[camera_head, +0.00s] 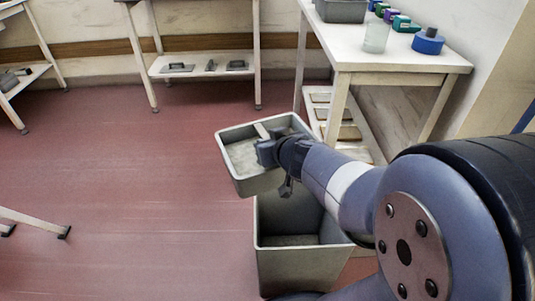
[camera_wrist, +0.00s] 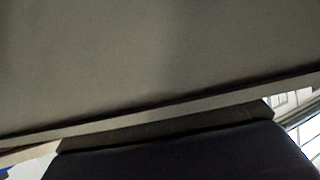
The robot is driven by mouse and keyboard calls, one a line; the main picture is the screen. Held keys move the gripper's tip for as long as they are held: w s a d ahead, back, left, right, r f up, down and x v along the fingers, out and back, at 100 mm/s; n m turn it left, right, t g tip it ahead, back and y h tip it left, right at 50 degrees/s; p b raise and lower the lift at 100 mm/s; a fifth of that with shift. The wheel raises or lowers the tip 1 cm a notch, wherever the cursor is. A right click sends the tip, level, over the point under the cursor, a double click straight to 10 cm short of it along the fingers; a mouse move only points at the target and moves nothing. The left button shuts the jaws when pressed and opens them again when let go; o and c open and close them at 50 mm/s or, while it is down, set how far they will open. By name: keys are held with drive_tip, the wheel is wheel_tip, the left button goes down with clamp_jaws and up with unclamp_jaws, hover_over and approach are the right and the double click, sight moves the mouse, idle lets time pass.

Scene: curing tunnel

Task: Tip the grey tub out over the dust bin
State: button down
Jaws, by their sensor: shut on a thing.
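The grey tub (camera_head: 236,169) hangs in my gripper (camera_head: 268,150) in the head view. It is a shallow open box, slightly tilted, with a pale bar across its top and a light grey layer visible inside. My gripper is shut on the tub at its right side. The dust bin (camera_head: 300,268) is a taller grey open bin on the floor, below and a little right of the tub. The tub overlaps the bin's far left part in the picture. In the wrist view a grey tub wall (camera_wrist: 160,60) fills most of the frame, so the fingers' contact is hidden.
A white table (camera_head: 400,58) stands behind at the right, with a grey box (camera_head: 341,10), a clear cup (camera_head: 376,36) and a blue roll (camera_head: 428,42). Its lower shelf holds flat pieces. Other white tables stand at the back and left.

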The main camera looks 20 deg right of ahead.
drive_tip(key=shift+s+r+m+h, duration=0.3)
drive_tip(key=shift+s+r, duration=0.15)
drive_tip(key=shift+s, duration=0.2)
